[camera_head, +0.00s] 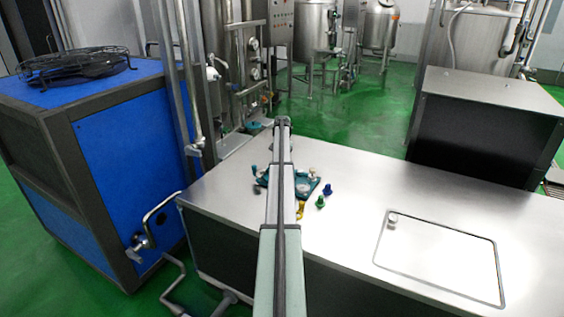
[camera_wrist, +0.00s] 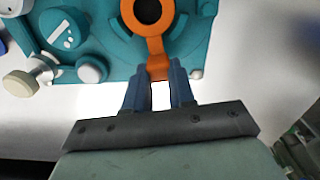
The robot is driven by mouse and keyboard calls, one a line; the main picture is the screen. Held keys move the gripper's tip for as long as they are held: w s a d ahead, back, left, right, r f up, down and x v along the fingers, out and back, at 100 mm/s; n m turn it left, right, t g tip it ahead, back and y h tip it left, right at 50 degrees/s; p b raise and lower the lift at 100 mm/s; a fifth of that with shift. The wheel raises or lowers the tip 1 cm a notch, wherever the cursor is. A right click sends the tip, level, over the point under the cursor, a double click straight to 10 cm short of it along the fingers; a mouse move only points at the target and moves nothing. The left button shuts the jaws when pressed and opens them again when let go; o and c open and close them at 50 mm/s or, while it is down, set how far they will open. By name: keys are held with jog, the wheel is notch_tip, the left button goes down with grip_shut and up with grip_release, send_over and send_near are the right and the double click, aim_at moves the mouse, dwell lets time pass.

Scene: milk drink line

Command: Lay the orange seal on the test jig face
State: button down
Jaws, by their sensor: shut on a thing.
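The orange seal (camera_wrist: 158,45) is a flat ring with a tab, near the top middle of the wrist view. My gripper (camera_wrist: 158,74) is shut on the tab, with one blue-grey finger on each side. The ring lies over the teal test jig (camera_wrist: 110,35), around a dark round opening. I cannot tell whether the seal touches the jig face or hangs just above it. In the head view the jig (camera_head: 310,187) sits on the steel table, partly hidden behind my arm. The seal and my fingertips are hidden there.
A green piece (camera_head: 320,202) and a blue piece (camera_head: 327,190) stand on the steel table (camera_head: 370,190) right of the jig. In the wrist view a cream-and-metal knob (camera_wrist: 30,75) is at the jig's left. The table's right side has a thin-framed rectangle (camera_head: 440,265), mostly clear.

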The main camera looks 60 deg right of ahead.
jog(key=shift+f, duration=0.45)
jog(key=c, duration=0.9)
grip_release()
jog(key=shift+o, duration=0.2)
notch_tip(320, 180, up, 14)
jog(key=shift+f, duration=0.1)
